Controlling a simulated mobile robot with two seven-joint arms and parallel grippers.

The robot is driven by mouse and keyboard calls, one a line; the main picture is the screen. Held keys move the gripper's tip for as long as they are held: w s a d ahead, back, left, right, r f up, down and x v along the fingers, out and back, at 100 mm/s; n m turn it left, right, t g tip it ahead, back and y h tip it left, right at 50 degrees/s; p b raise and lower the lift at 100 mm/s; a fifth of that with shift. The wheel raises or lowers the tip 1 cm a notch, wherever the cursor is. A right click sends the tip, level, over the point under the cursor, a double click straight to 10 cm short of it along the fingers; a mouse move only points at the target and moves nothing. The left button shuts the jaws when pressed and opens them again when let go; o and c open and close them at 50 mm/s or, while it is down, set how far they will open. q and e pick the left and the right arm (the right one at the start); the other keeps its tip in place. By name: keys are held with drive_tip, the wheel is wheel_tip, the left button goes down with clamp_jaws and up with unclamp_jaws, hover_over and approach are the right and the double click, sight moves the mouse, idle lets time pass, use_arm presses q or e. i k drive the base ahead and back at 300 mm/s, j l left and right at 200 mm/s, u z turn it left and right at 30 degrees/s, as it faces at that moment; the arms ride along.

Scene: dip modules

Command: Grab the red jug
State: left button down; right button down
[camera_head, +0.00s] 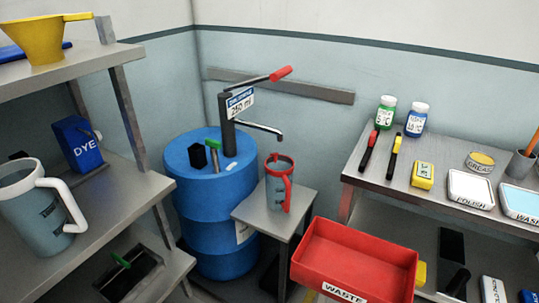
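The red jug (279,188) is a grey-bodied measuring jug with a red rim and red handle. It stands upright on a small grey stand (254,215) in the middle of the view, just below the spout of the hand pump (264,130). Its handle faces the viewer and slightly right. Neither of my grippers shows in the head view.
A blue drum (208,205) stands left of the jug, with the pump mounted on it. A red waste bin (355,262) is in front right. A left shelf holds a larger white-handled jug (40,210) and a dye container (78,143). A right bench (430,199) holds bottles and tins.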

sight(278, 168)
drive_tip(key=i+z, duration=0.2)
drive_tip(key=z, duration=0.2)
drive_tip(key=i+j+z, duration=0.15)
drive_tip(key=z, duration=0.25)
drive_tip(key=i+j+z, duration=0.2)
drive_tip(key=z, duration=0.2)
drive_tip(key=i+j+z, duration=0.15)
drive_tip(key=z, duration=0.25)
drive_tip(key=j, duration=0.05)
